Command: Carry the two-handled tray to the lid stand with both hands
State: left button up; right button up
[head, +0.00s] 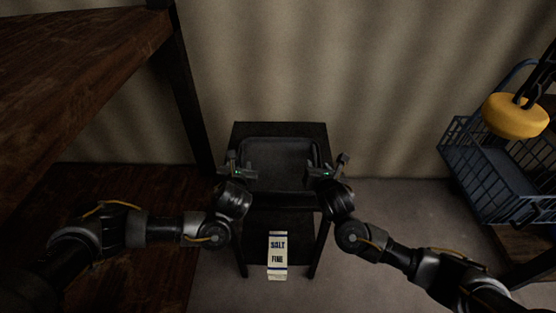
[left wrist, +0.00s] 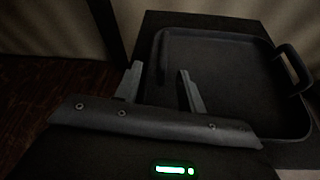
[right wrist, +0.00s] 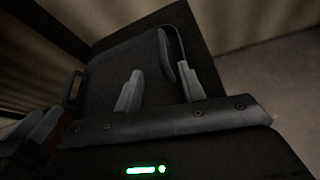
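The dark two-handled tray (head: 280,150) lies flat on top of a small black stand (head: 280,128) in the middle of the head view. My left gripper (head: 240,168) is at its left end and my right gripper (head: 321,168) is at its right end. In the left wrist view, the left fingers (left wrist: 160,88) stand apart with the tray's near handle between or just beyond them; the far handle (left wrist: 294,68) is clear. In the right wrist view, the right fingers (right wrist: 158,90) stand apart, with the near handle (right wrist: 166,56) between them. I cannot tell whether either touches.
A salt packet (head: 278,255) stands low at the stand's front. A brown wooden table (head: 75,60) is at the upper left. A curtain closes the back.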

aim_at(243, 153)
pick_arm(q)
jog(key=shift+s+d+r, duration=0.2)
jog(key=shift+s, duration=0.05)
pick_arm(e)
jog(key=shift+s+d+r, duration=0.15)
jog(key=shift+s+r, duration=0.05)
jog(key=shift+s, duration=0.1)
pick_arm(q)
jog(key=shift+d, duration=0.1)
pick_arm(e)
jog(key=shift+d, duration=0.1)
pick_arm(q)
jog(key=x, duration=1.1)
jog(key=shift+f, duration=0.1)
pick_arm(e)
jog(key=x, duration=1.1)
jog(key=shift+d, duration=0.1)
pick_arm(q)
grip_shut()
pick_arm(e)
grip_shut()
